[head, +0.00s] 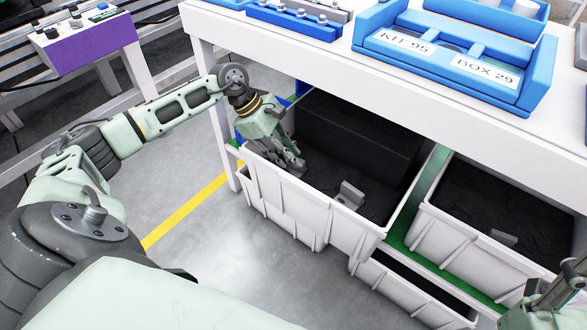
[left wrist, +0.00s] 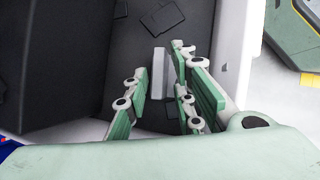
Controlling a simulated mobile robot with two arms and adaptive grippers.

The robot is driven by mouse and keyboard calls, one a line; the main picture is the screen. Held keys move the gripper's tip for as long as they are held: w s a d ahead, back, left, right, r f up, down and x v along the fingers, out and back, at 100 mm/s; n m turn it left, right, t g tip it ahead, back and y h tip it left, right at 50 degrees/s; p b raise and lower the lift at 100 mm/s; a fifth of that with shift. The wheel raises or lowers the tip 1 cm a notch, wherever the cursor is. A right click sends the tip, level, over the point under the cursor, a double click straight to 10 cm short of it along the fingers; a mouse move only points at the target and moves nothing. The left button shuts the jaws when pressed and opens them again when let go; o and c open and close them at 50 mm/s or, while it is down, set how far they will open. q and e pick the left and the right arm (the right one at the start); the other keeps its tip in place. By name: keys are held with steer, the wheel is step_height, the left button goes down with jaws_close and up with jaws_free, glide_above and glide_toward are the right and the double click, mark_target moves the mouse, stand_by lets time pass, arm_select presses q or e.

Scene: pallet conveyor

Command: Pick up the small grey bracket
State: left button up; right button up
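A small grey bracket (head: 348,194) lies on the dark floor of the left white bin (head: 300,212), close to its front wall. A second grey piece (head: 503,237) lies in the right white bin (head: 470,246). My left gripper (head: 292,163) is inside the left bin, pointing down, to the left of the bracket and apart from it. In the left wrist view, the gripper (left wrist: 165,95) has its fingers spread and empty. A light grey bracket (left wrist: 160,75) shows beyond them, in line with the gap. My right gripper (head: 552,295) is only partly visible at the lower right corner.
A white table (head: 395,82) overhangs the bins, carrying blue trays (head: 455,55). A dark block (head: 355,135) fills the back of the left bin. A green rail (head: 415,215) runs between the bins. A purple control box (head: 85,42) stands at upper left.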

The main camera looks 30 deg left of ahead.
arm_select(q)
steer(key=shift+w+d+f, duration=0.2)
steer(key=shift+f, duration=0.2)
jaws_close()
steer(key=shift+s, duration=0.1)
